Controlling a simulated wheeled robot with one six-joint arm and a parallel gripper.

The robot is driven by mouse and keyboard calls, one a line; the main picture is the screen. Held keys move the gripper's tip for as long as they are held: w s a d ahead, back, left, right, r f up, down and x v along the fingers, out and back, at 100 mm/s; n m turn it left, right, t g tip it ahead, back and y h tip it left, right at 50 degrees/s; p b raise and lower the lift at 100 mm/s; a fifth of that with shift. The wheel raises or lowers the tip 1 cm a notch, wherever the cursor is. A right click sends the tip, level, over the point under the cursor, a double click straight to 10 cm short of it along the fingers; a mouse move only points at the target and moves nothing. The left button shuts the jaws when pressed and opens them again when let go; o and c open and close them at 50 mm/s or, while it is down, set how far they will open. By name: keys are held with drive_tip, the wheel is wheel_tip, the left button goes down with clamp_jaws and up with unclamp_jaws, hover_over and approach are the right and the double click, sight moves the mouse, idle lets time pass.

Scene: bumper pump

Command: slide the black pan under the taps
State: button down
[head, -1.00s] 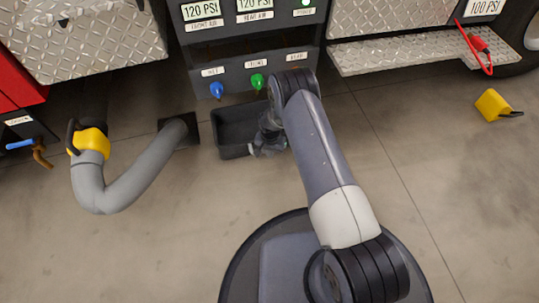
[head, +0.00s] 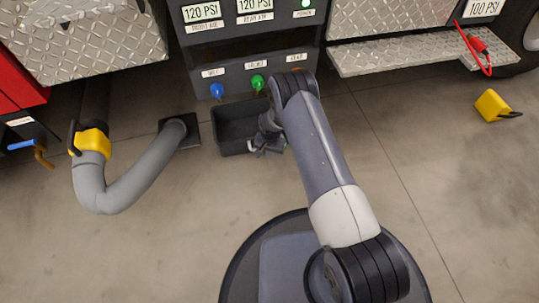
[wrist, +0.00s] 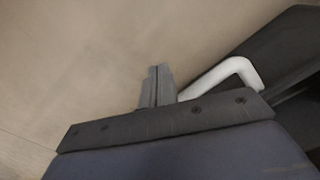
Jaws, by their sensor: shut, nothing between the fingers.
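The black pan (head: 232,136) is an open rectangular tray on the floor, just in front of and below the tap panel. My gripper (head: 257,149) is low at the pan's near right side, partly hidden by my arm. In the wrist view, my gripper's fingers (wrist: 156,84) are together and empty, beside the white handle (wrist: 232,72) on the dark pan wall (wrist: 272,52). I cannot tell whether they touch it.
A grey hose (head: 115,195) with a yellow end curves over the floor left of the pan. A yellow block (head: 492,105) lies far right. A diamond-plate step (head: 400,54) juts out right of the panel.

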drive_tip(key=shift+s+d, duration=0.15)
drive_tip(key=shift+s, duration=0.45)
drive_tip(key=shift+r, duration=0.1)
wheel_tip(320, 180, up, 10)
drive_tip(key=p, duration=0.5)
idle(0.8)
drive_tip(key=shift+f, duration=0.2)
wheel_tip(320, 180, down, 6)
drive_tip(key=b, duration=0.3)
drive_tip(key=shift+f, duration=0.15)
